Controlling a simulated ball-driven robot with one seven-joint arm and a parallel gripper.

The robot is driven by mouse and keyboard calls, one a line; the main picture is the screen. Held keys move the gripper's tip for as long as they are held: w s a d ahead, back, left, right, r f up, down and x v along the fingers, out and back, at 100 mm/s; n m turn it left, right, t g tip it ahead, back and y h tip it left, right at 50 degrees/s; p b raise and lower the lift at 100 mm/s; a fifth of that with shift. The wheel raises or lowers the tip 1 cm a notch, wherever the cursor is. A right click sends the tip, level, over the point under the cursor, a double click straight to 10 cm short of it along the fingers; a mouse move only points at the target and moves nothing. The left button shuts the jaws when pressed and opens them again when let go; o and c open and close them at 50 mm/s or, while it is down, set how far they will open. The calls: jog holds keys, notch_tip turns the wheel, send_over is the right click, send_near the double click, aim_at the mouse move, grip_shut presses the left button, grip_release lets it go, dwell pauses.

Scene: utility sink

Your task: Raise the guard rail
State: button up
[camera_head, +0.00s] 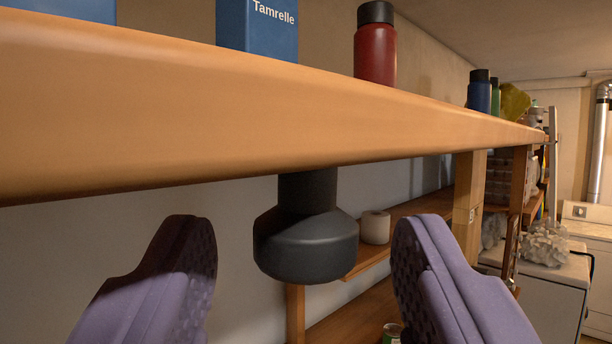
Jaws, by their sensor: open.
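A long orange-brown wooden bar (250,115) crosses the view from the left edge and runs back to the right; I take it to be the guard rail. A dark grey knob (305,245) with a narrower neck shows below the bar's lower edge, and the neck's top is hidden behind or under the bar. My gripper (298,230) has two purple padded fingers, spread wide with the knob between them in the picture. A gap shows on both sides of the knob. The fingertips are below the bar, and no contact is visible.
A blue box (258,28) marked "Tamrelle", a red bottle (376,52) and a blue bottle (479,95) show above the bar. A paper roll (375,227) sits on a lower shelf behind. Wooden posts (466,200) stand at right, with a white appliance (540,295) beyond.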

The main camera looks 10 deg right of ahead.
jog(key=shift+w+d+r, duration=0.1)
jog(key=shift+w+r, duration=0.15)
jog(key=shift+w, duration=0.25)
grip_shut()
jog(key=shift+d, duration=0.1)
